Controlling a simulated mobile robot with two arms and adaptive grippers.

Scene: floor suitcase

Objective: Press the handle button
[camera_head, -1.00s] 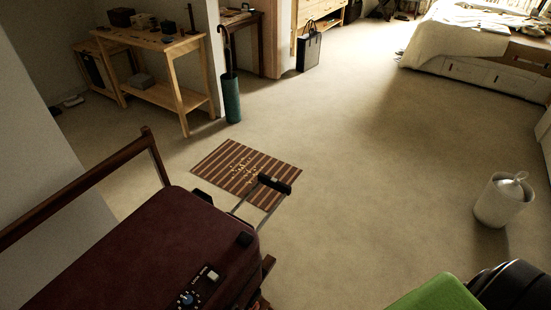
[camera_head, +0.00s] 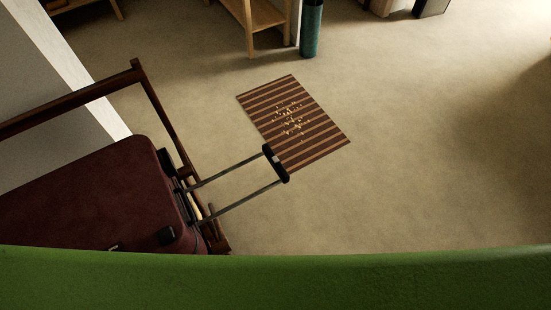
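A dark red suitcase (camera_head: 95,205) lies on a dark wooden rack (camera_head: 165,122) at the left. Its telescopic handle (camera_head: 232,184) is pulled out toward the right, with two metal rods and a black grip (camera_head: 276,164) at the end. A lighter patch shows on the grip; I cannot tell for sure that it is the button. The lower part of the suitcase is hidden behind a large green surface along the bottom of the view. Neither of my grippers is in view.
A striped brown mat (camera_head: 293,122) lies on the floor behind the grip. A wooden table (camera_head: 252,22) and a teal cylinder (camera_head: 311,30) stand at the back. A white wall (camera_head: 45,65) is at the left. The carpet (camera_head: 430,140) to the right is clear.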

